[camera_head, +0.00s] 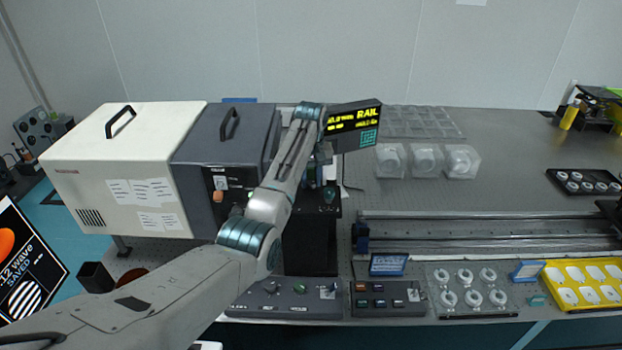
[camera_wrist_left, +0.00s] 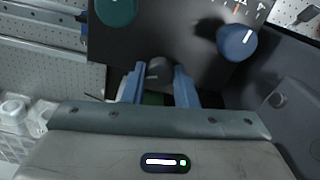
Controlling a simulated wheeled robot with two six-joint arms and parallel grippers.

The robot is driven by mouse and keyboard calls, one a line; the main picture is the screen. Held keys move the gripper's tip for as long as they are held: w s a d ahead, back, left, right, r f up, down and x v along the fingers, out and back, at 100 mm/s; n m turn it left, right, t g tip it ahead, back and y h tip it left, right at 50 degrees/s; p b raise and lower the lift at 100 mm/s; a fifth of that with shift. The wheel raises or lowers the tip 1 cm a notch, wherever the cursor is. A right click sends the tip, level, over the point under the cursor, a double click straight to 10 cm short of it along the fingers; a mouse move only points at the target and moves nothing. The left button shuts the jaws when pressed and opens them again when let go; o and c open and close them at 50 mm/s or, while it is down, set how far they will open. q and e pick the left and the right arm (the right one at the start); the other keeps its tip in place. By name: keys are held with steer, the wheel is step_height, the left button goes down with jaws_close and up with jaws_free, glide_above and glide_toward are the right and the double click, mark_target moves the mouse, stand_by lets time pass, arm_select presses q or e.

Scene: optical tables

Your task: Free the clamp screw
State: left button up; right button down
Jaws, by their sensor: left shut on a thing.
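My left gripper (camera_wrist_left: 157,74) has its two blue fingers closed around a small dark knob-like piece (camera_wrist_left: 159,66), which looks like the clamp screw, on a black panel. In the wrist view a green knob (camera_wrist_left: 117,8) sits above left of the fingers. A blue knob (camera_wrist_left: 237,43) with a white mark sits to the right, beside an orange-ticked scale. In the head view my left gripper (camera_head: 318,172) is over the dark instrument beside the grey box, largely hidden by my own arm. My right gripper is not in view.
A rail readout display (camera_head: 354,122) stands just right of my wrist. The grey box (camera_head: 205,160) is close on the left. A long rail (camera_head: 480,228) runs to the right. Control boxes (camera_head: 388,299) and a yellow tray (camera_head: 585,284) line the front edge.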

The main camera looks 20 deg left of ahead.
arm_select(q)
steer(key=m, duration=0.4)
steer(key=shift+m, duration=0.3)
steer(key=m, duration=0.3)
steer(key=shift+m, duration=0.4)
steer(key=m, duration=0.4)
steer(key=shift+m, duration=2.1)
steer(key=o, duration=1)
